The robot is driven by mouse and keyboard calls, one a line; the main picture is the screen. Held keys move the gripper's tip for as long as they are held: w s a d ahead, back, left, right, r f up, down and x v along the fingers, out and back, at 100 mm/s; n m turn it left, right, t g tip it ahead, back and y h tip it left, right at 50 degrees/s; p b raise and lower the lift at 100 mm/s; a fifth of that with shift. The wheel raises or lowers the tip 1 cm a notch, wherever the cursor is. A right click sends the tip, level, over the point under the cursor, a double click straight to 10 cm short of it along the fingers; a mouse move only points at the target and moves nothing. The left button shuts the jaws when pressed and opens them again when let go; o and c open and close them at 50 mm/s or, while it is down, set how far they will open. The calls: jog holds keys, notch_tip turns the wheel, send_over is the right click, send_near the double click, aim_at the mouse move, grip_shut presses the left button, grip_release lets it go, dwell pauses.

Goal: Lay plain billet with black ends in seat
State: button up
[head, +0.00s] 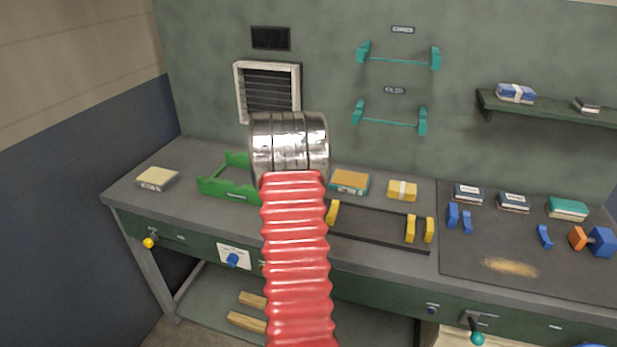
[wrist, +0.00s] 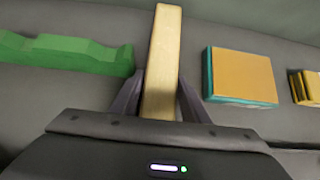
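In the wrist view, my gripper (wrist: 161,84) has its two dark fingers closing on both sides of a pale plain wooden billet (wrist: 162,52). The billet points away from the gripper, above the bench. Its visible far end looks plain wood, with no black seen; its near end is hidden by the gripper. In the head view my own arm hides the gripper and billet. Possible seats there are a green cradle (head: 226,190) left of my arm, yellow uprights on a black base (head: 375,232) to the right, and blue blocks (head: 453,216) farther right. Which is the seat, I cannot tell.
Teal wall racks (head: 393,122) hang above the bench. An orange-topped teal box (head: 349,182) and a yellow packet (head: 402,190) stand behind the black base. A cream box (head: 157,179) sits far left. Wooden pieces (head: 247,322) lie on the lower shelf.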

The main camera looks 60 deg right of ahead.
dwell(0.3)
jog(key=shift+v, duration=6.1)
